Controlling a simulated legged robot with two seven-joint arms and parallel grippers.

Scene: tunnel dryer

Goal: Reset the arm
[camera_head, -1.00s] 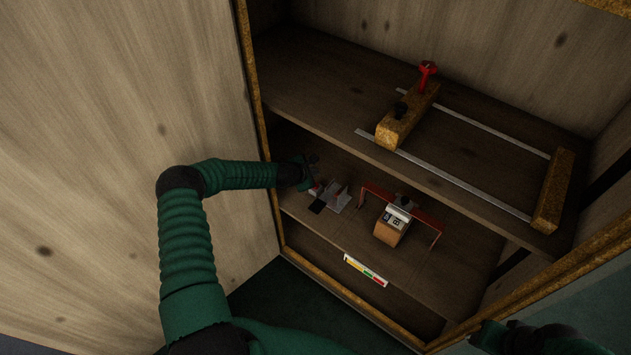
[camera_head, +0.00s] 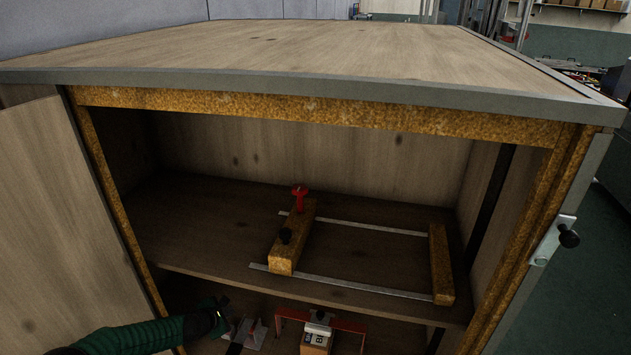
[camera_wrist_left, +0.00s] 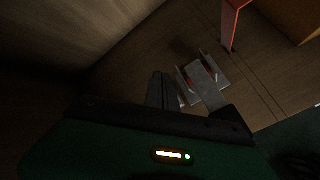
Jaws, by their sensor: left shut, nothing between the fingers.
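My left gripper (camera_head: 218,312) reaches into the lower compartment of the cabinet, below the middle shelf. It is shut with nothing in it. A small grey metal device (camera_head: 250,333) with a dark part lies just right of it on the lower shelf; in the left wrist view the grey metal device (camera_wrist_left: 204,76) shows just beyond the gripper (camera_wrist_left: 180,85). I cannot tell whether they touch. My right gripper is out of view.
A wooden clamp frame (camera_head: 292,238) with metal rods and a red knob lies on the middle shelf (camera_head: 190,240). A red bracket (camera_head: 350,326) and a small boxed device (camera_head: 317,336) stand right of my gripper. The open door (camera_head: 60,230) is at left; the cabinet top (camera_head: 300,50) is bare.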

